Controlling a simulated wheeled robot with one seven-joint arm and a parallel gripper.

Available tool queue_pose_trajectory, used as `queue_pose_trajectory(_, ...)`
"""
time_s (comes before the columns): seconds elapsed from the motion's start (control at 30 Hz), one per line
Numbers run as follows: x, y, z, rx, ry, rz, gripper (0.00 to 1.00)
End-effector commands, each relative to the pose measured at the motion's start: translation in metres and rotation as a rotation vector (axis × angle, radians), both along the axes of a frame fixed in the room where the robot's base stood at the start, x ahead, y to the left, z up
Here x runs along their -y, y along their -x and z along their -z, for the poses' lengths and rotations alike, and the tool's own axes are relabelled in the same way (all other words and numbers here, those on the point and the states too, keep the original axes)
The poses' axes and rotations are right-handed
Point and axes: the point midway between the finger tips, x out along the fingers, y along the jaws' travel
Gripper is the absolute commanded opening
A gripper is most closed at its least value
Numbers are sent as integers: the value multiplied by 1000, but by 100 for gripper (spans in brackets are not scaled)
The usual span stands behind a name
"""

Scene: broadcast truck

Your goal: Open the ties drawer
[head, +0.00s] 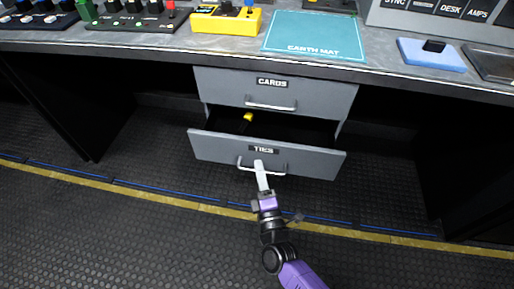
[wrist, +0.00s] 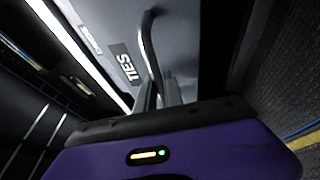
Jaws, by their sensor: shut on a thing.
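The ties drawer (head: 315,160) is the lower grey drawer under the counter, with a dark "TIES" label. It stands pulled out, and its dark inside shows behind the front. A yellow item (head: 248,117) lies in it towards the left. My gripper (head: 260,166) is shut on the drawer's bar handle (head: 279,174), near the middle of the front. In the wrist view the fingers (wrist: 160,92) reach the handle (wrist: 149,45) beside the "TIES" label (wrist: 125,65). The fingertips are partly hidden by the handle.
The cards drawer (head: 225,85) above is shut. The counter (head: 385,72) holds a teal mat (head: 315,30), a yellow box (head: 226,20), a blue pad (head: 431,54) and control panels. The black rubber floor (head: 120,240) in front of the drawers is clear.

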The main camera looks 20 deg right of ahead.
Motion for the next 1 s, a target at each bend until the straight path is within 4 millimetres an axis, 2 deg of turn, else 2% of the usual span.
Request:
queue_pose_trajectory(0.03,-7,12,-7,-7,0,0,0)
queue_pose_trajectory(0.2,-33,49,-5,-6,-1,2,0)
queue_pose_trajectory(0.5,-71,100,-1,-2,-1,4,0)
queue_pose_trajectory(0.7,-85,119,0,-1,-1,4,0)
queue_pose_trajectory(1.0,-92,128,1,-1,0,3,0)
